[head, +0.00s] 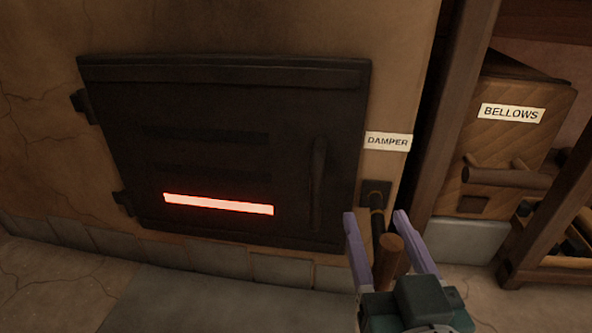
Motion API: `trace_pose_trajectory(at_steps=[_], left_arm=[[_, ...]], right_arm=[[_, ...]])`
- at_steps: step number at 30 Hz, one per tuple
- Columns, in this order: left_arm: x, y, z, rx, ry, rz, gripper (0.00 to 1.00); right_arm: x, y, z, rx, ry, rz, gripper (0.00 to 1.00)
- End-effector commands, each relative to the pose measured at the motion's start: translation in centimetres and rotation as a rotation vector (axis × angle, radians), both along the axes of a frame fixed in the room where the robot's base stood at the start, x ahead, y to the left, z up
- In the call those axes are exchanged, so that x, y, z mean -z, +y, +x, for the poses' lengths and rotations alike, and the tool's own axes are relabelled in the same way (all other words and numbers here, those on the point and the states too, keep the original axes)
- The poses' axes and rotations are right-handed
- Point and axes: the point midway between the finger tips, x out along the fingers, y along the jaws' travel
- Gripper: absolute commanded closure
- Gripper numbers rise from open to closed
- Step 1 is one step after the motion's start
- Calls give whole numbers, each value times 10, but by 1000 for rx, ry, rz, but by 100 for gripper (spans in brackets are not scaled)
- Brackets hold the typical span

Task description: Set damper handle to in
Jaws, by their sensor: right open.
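The damper handle (390,258) is a short wooden grip on a dark metal rod. The rod comes out of a dark plate (376,187) on the oven wall, below the white DAMPER label (388,141). My right gripper (375,218) is open, with one purple finger to the left of the rod and handle and the other to the right. I cannot tell whether either finger touches the handle. The gripper's body hides what lies below the handle's near end. My left gripper is not in view.
A dark iron oven door (225,110) with a glowing red slot (218,204) fills the left. At right, a wooden bellows (515,140) with a BELLOWS label stands in a timber frame (455,110). A grey slab (200,303) lies on the floor before the oven.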

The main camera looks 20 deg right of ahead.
Motion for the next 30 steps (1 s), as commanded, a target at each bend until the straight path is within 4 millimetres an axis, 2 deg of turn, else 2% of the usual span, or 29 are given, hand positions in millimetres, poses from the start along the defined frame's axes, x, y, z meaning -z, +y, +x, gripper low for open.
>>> trace_pose_trajectory(at_steps=[2, 17, 30], left_arm=[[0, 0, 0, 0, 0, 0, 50], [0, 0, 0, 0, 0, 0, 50], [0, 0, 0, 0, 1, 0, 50]], right_arm=[[0, 0, 0, 0, 0, 0, 44], [0, 0, 0, 0, 0, 0, 100], [0, 0, 0, 0, 0, 0, 100]])
